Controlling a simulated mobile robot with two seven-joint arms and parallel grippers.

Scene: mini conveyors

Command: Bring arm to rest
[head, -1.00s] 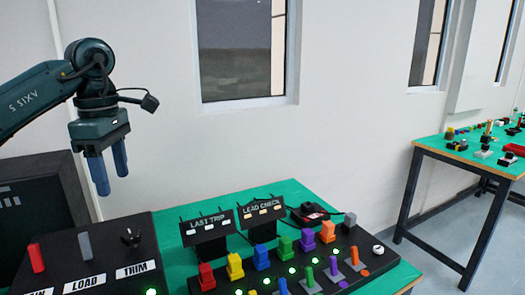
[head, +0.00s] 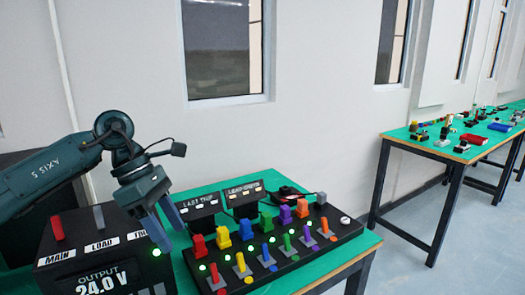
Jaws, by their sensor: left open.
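My left gripper (head: 164,234) hangs in from the left with its two blue-grey fingers apart and nothing between them. In the picture it overlaps the right edge of the black power box (head: 60,262), which has MAIN and LOAD labels and an output display reading 24.0 V. I cannot tell how far above the box the fingers are. The black switch panel (head: 330,235) with coloured switches and green lights lies just right of the gripper. My right gripper is not in view.
Two small label stands, LAST TRIP (head: 201,206) and LEAD CHECK (head: 245,196), stand behind the switches. The green tabletop (head: 355,262) is bare at its front right. A second table (head: 400,134) with small parts stands at the right, with open floor between.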

